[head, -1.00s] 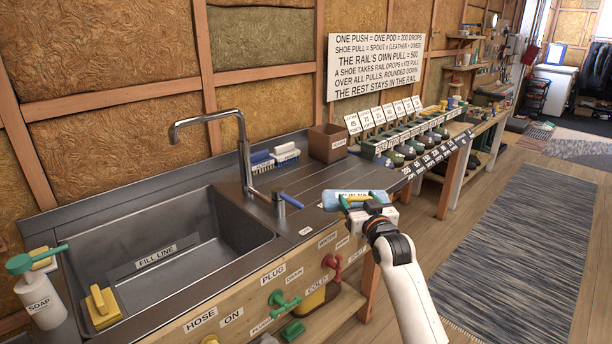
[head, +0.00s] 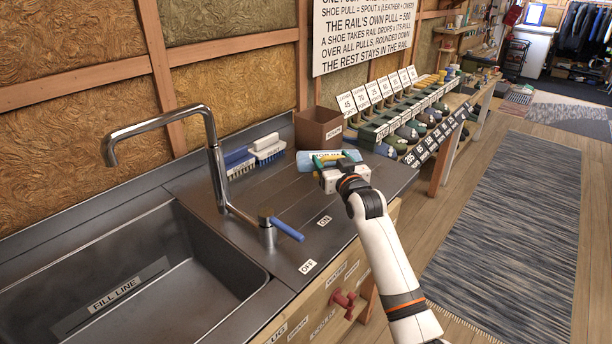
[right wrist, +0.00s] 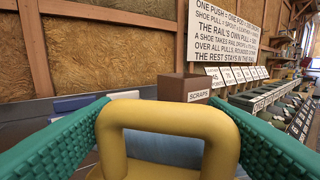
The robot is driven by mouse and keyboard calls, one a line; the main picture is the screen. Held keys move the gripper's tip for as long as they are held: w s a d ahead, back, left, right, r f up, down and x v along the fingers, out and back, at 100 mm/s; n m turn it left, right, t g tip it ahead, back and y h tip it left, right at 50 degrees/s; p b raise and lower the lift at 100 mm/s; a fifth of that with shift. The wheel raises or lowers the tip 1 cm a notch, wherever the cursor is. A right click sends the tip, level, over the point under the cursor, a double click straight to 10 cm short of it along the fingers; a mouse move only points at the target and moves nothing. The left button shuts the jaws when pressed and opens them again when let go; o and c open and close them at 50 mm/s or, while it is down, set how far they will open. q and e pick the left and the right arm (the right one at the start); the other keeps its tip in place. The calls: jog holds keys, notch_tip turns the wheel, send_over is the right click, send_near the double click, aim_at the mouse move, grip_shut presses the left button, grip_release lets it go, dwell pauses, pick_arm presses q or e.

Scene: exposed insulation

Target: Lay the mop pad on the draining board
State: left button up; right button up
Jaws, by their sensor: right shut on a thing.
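The mop pad (head: 312,158) is light blue with a label on it. In the right wrist view its yellow loop handle (right wrist: 176,118) stands between the green fingers of my right gripper (right wrist: 172,135). In the head view my right gripper (head: 333,167) is shut on that handle and holds the pad over the far part of the steel draining board (head: 285,195). I cannot tell if the pad touches the board. The gripper hides part of the pad. My left gripper is not in view.
A brown scraps box (head: 318,128) stands just behind the pad, with brushes (head: 266,150) to its left. The tap (head: 215,165) and its blue lever (head: 287,229) stand between the sink (head: 185,270) and the board. The board's middle is clear.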

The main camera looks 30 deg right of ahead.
jog(key=f, duration=0.4)
jog(key=shift+s+f, duration=0.2)
jog(key=shift+s, duration=0.15)
jog(key=shift+w+f, duration=0.1)
jog(key=shift+f, duration=2)
jog(key=o, duration=1.1)
jog(key=shift+f, duration=0.1)
jog(key=s, duration=0.4)
jog(key=s+a, duration=0.1)
jog(key=s, duration=0.3)
jog(key=s+a, duration=0.1)
jog(key=s, duration=0.3)
jog(key=shift+w, duration=0.1)
